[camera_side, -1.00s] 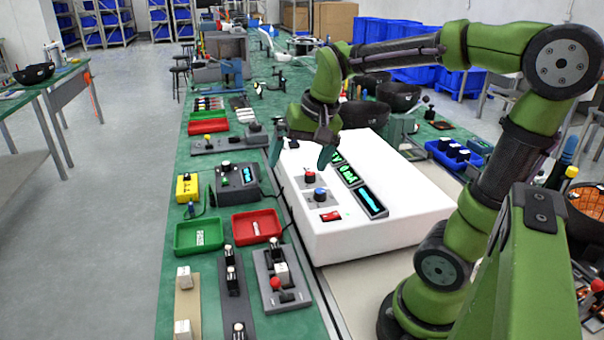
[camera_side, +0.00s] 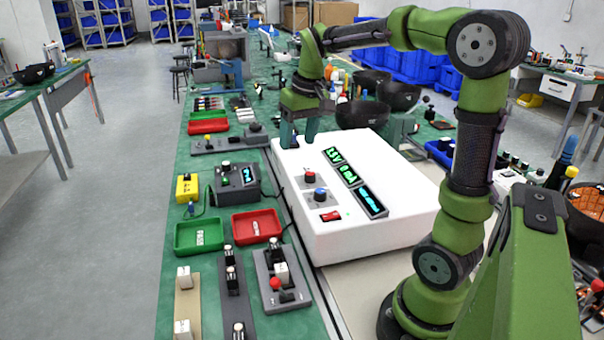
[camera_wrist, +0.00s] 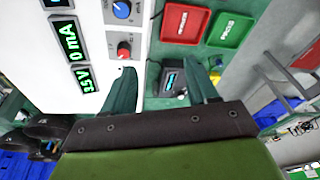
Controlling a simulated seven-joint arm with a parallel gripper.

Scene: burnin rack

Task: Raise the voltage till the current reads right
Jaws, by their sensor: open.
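The white power supply (camera_side: 400,190) stands on the bench with its sloping top towards the side camera. Its green displays (camera_side: 343,165) show a voltage ending in .5 V and 0 mA; they also show, turned, in the wrist view (camera_wrist: 68,40). A blue-lit display (camera_side: 371,200) sits beside them. A red-capped knob (camera_side: 310,176) and a blue-capped knob (camera_side: 320,193) stand on the panel; the wrist view shows the red-capped knob (camera_wrist: 124,48) and blue-capped knob (camera_wrist: 122,10) beyond the left finger. My gripper (camera_side: 299,136) is open and empty, above the supply's far left end, apart from both knobs.
A red rocker switch (camera_side: 330,216) sits below the knobs. Left of the supply are a dark meter box (camera_side: 238,180), a green tray (camera_side: 199,235), a red tray (camera_side: 257,226) and a lever fixture (camera_side: 280,280). Black bowls (camera_side: 363,115) stand behind the supply.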

